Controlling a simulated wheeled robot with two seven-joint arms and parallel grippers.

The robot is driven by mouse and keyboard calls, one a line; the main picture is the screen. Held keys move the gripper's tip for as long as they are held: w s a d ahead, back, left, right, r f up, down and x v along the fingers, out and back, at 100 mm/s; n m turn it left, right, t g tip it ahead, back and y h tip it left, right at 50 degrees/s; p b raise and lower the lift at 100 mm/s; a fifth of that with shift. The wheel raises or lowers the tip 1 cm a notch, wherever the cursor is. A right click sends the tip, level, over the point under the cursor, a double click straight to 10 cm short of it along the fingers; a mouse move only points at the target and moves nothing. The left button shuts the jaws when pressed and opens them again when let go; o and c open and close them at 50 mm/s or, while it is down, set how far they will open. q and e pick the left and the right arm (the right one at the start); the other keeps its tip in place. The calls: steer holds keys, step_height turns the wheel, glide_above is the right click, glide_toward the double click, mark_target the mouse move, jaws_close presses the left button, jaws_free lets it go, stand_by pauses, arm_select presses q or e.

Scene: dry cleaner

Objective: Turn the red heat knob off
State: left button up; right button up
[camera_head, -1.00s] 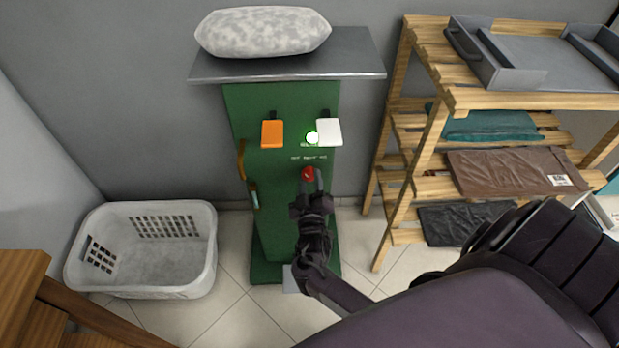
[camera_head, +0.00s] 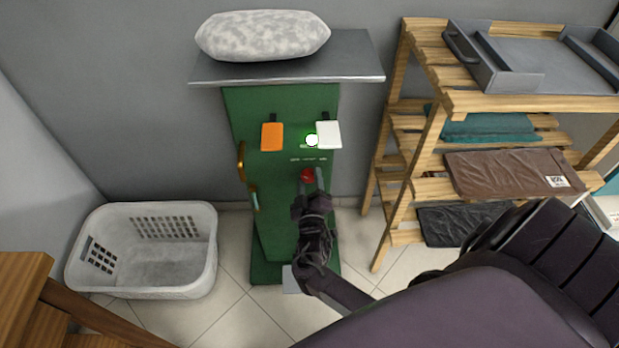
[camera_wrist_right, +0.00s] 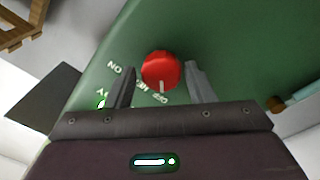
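The red heat knob (camera_head: 307,175) sits on the front of the green cabinet (camera_head: 285,215), below a row of small white labels. In the right wrist view, the knob (camera_wrist_right: 161,70) has a white mark pointing towards the label that seems to read OFF. My right gripper (camera_head: 309,184) is open just in front of the knob. In the wrist view its two fingers stand apart on either side of the knob, with a visible gap to it. My left gripper is not in view.
A lit green lamp (camera_head: 312,140) sits between an orange tag (camera_head: 272,136) and a white tag (camera_head: 328,134). A grey shelf (camera_head: 350,62) with a mottled cushion (camera_head: 263,36) overhangs the cabinet. A laundry basket (camera_head: 150,265) stands left, a wooden rack (camera_head: 425,150) right.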

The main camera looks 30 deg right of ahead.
steer(key=shift+o, duration=0.8)
steer(key=shift+f, duration=0.1)
steer(key=shift+s+a+f, duration=0.1)
steer(key=shift+s+a, duration=0.05)
steer(key=shift+s, duration=0.1)
steer(key=v, duration=0.7)
steer(key=shift+s, duration=0.15)
